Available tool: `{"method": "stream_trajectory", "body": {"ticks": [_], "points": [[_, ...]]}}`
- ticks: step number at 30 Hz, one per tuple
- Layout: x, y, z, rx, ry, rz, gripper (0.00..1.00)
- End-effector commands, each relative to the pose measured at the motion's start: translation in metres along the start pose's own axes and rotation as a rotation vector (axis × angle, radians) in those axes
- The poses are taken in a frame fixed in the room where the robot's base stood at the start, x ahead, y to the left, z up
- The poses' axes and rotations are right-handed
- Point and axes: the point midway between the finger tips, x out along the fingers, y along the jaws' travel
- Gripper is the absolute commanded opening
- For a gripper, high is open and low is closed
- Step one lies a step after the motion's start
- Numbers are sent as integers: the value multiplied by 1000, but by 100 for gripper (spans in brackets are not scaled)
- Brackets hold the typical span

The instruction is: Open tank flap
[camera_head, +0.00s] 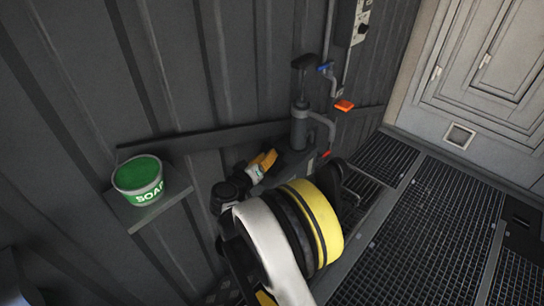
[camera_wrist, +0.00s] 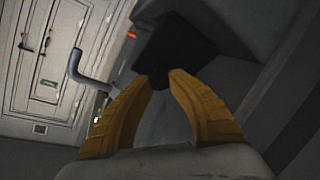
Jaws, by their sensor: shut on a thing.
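My gripper shows in the wrist view (camera_wrist: 158,82), its two yellow-orange fingers closed together at a small dark knob or tab on the edge of a dark square plate. This plate looks like the tank flap (camera_wrist: 180,42); it stands out at a tilt against the grey surface behind it. How far it is open I cannot tell. In the head view my gripper (camera_head: 263,163) is at the grey tank (camera_head: 292,163) below the hand pump (camera_head: 300,112). The flap cannot be made out there, and my arm covers part of the tank.
A green soap bucket (camera_head: 139,178) stands on a small wall shelf at the left. A bent grey pipe (camera_wrist: 88,72) is near the fingers. An orange piece (camera_head: 344,105) sits right of the pump. Dark floor grating (camera_head: 430,220) lies clear at the right.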

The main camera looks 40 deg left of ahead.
Motion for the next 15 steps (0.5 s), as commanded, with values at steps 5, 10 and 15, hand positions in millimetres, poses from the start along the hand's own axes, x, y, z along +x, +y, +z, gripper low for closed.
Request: {"method": "stream_trajectory", "body": {"ticks": [5, 10, 15], "points": [[-12, -7, -1, -45, 116, 98, 0], [-20, -12, 0, -80, 207, 182, 0], [-26, -15, 1, -107, 276, 246, 0]]}}
